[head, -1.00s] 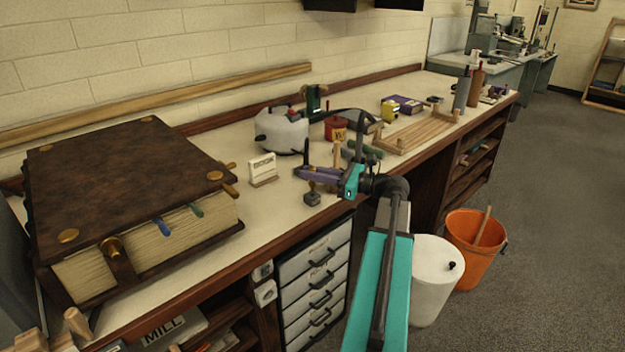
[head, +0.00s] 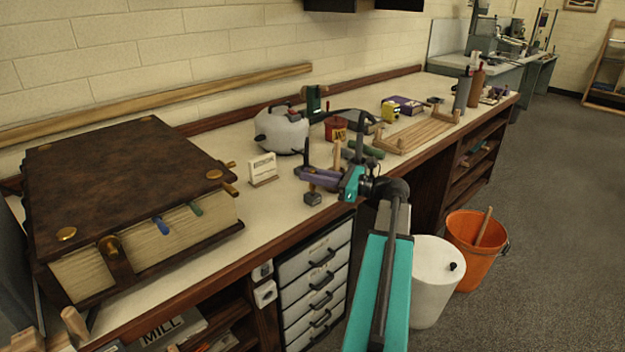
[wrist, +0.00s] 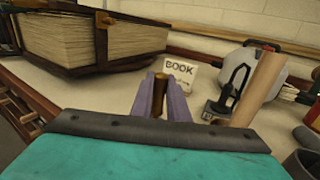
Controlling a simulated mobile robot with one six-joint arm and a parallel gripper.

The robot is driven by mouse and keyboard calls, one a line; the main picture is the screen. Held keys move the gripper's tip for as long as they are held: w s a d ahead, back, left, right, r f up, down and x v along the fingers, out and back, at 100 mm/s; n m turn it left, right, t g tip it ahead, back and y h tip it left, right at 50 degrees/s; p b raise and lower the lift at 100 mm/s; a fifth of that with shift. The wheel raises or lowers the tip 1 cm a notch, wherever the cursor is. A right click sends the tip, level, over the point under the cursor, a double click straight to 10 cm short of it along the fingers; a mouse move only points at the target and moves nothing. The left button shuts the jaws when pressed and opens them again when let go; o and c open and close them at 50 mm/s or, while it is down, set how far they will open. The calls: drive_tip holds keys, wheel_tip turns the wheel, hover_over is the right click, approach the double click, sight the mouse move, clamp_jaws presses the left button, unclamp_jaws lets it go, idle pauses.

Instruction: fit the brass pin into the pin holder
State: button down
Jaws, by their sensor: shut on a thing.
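My gripper (head: 318,179) has purple fingers and reaches left over the front part of the bench in the head view. Its fingers (wrist: 160,98) are shut on the brass pin (wrist: 160,82), whose top shows between their tips in the wrist view. In the head view, a short brass length of the pin (head: 312,188) shows below the fingers. A small grey block, which looks like the pin holder (head: 313,199), sits directly under it near the bench edge. I cannot tell whether the pin's lower end is inside the block. The block is hidden in the wrist view.
A small card reading BOOK (wrist: 178,76) stands beyond the fingertips. A black clamp-like thing (wrist: 234,88) and a wooden dowel (wrist: 260,88) stand close on the right. A huge brown book (head: 120,180) fills the bench's left. A white pot (head: 281,131) is behind.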

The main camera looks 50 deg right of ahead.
drive_tip(key=shift+f+b, duration=1.15)
drive_tip(key=shift+b, duration=0.1)
idle(0.4)
drive_tip(key=c, duration=1.6)
unclamp_jaws()
drive_tip(key=shift+c, duration=0.2)
drive_tip(key=v, duration=1.3)
drive_tip(key=shift+s, duration=0.45)
drive_tip(key=shift+d, duration=0.1)
